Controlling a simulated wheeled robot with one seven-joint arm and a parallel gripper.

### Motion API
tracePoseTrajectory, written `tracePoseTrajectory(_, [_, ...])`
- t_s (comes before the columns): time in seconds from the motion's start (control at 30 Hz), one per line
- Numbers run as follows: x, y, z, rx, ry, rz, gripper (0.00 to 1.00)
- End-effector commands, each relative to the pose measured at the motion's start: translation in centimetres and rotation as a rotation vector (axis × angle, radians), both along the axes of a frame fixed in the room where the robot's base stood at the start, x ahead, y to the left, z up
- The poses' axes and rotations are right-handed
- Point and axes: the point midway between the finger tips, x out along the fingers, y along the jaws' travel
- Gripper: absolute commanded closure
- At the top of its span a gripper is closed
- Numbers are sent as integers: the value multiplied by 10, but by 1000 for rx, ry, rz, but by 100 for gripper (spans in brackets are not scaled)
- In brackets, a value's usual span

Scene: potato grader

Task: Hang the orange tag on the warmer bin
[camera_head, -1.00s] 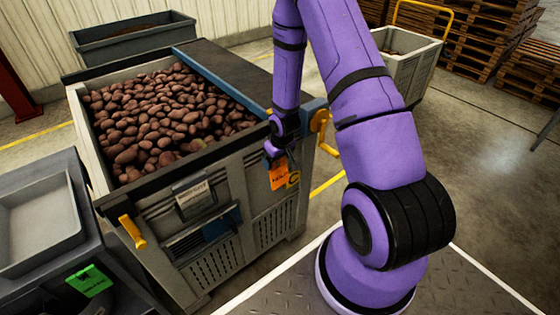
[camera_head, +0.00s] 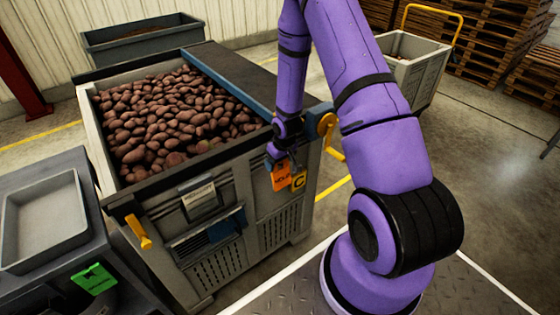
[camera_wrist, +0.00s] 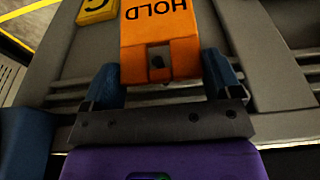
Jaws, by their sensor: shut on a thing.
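The orange tag (camera_head: 281,176) has dark HOLD lettering and hangs below my gripper (camera_head: 281,160), at the front of the grey potato bin (camera_head: 208,258). In the wrist view the tag (camera_wrist: 160,38) shows large, with its HOLD lettering upside down and a dark hole near the gripper. My gripper (camera_wrist: 162,75) is shut on the tag's holed end, with a blue finger on each side. A yellow plate marked C (camera_head: 298,181) is on the bin's front, just right of the tag. I cannot tell whether the tag touches the bin. No label naming a warmer bin is readable.
A yellow lever (camera_head: 331,136) stands at the bin's right corner, close to my wrist. Another yellow handle (camera_head: 139,232) is at its left. A dark bench with a grey tray (camera_head: 42,222) and green tag (camera_head: 94,279) stands left. Floor at right is open.

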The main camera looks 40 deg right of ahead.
Motion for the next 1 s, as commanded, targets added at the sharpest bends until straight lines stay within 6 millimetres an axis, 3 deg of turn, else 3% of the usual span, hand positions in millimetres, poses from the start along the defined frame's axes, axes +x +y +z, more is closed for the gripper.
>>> tracePoseTrajectory(0.2, [0, 0, 0, 0, 0, 0, 51])
tracePoseTrajectory(0.23, [0, 0, 0, 0, 0, 0, 14])
tracePoseTrajectory(0.3, [0, 0, 0, 0, 0, 0, 0])
tracePoseTrajectory(0.67, [-1, 0, 7, 0, -1, 0, 0])
tracePoseTrajectory(1.0, [-12, -1, 58, -1, -3, 0, 0])
